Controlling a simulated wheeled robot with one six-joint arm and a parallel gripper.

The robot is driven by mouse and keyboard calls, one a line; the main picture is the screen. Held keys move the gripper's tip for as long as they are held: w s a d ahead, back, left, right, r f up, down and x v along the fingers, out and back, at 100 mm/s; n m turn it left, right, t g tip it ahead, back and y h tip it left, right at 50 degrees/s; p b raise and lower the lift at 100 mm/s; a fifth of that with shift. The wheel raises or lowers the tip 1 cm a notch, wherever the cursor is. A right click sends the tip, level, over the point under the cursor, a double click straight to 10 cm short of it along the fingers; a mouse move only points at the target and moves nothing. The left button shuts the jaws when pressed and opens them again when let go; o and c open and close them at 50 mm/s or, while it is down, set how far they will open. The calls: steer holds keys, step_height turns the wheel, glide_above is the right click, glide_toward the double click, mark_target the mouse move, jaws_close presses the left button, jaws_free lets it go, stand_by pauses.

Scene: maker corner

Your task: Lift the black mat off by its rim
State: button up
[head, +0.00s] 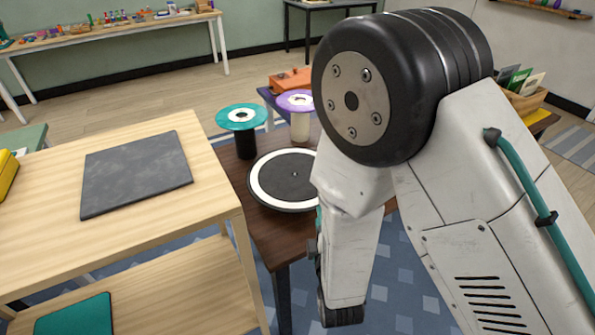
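A round black mat (285,178) with a small centre pin or hole lies flat inside a white ring, on a round dark-edged disc, on a dark brown table (262,225). Its right side is hidden behind my arm. A flat dark grey square slab (136,172) lies on the light wooden table to the left. My arm fills the right half of the head view and reaches down in front of the brown table. My gripper's fingers do not show.
Behind the disc stand a teal-topped spool (241,117) on a black post and a purple-topped spool (297,101) on a pale post. The light wooden table (205,195) borders the brown table on the left. An orange object (290,80) lies further back.

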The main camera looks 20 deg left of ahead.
steer(key=shift+a+f+n, duration=0.1)
steer(key=shift+f+n, duration=0.15)
steer(key=shift+n, duration=0.05)
steer(key=shift+w+a, duration=0.2)
steer(key=x, duration=0.7)
steer(key=shift+w+r, duration=0.2)
steer(key=shift+r, duration=0.1)
steer(key=shift+c, duration=0.3)
jaws_close()
